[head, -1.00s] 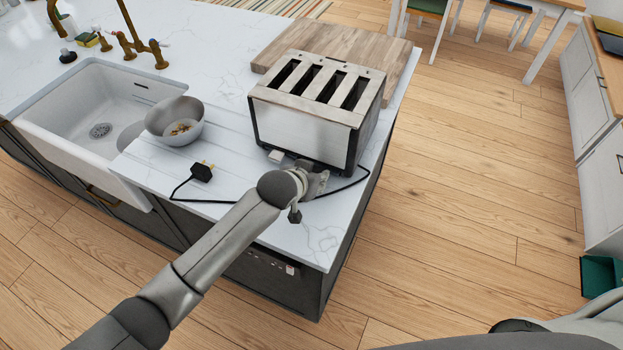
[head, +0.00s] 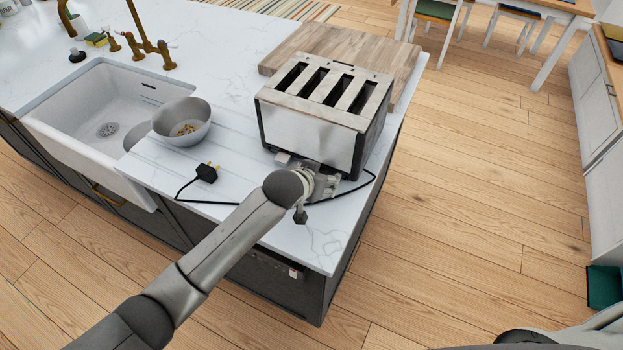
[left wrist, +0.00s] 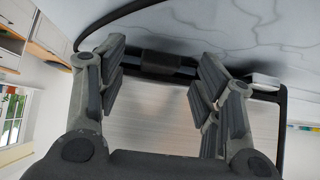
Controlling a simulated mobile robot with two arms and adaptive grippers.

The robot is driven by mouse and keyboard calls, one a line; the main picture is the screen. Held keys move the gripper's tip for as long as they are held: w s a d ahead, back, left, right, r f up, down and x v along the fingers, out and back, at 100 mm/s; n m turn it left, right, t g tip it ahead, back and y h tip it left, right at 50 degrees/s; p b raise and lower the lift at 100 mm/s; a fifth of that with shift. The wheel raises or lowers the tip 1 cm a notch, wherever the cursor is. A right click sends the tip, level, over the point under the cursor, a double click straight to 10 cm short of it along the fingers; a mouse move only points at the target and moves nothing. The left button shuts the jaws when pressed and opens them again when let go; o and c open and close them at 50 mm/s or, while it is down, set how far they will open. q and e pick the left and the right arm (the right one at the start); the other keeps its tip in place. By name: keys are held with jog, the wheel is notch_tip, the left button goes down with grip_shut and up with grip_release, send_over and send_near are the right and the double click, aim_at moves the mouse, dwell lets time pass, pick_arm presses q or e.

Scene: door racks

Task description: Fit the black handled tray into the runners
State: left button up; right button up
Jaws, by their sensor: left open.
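The steel toaster (head: 305,133) stands on the white worktop. In the left wrist view its brushed steel side (left wrist: 155,115) fills the middle, turned upside down. The tray's black handle (left wrist: 160,66) shows low on that side, in a dark slot along the toaster's base; how far in the tray sits cannot be told. My left gripper (head: 322,180) is low in front of the toaster. In the left wrist view its open fingers (left wrist: 160,73) are apart on either side of the handle, with nothing clearly gripped. The head view hides the handle behind my gripper. My right gripper is not in view.
A black cord loops around my left gripper to a plug (head: 206,173). A metal bowl (head: 182,121) stands beside the sink (head: 100,105). A wooden board (head: 400,62) lies behind the toaster. The worktop's front edge is close beneath my arm.

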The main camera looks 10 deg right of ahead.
pick_arm(q)
jog(key=v, duration=1.1)
jog(key=shift+s+r, duration=0.15)
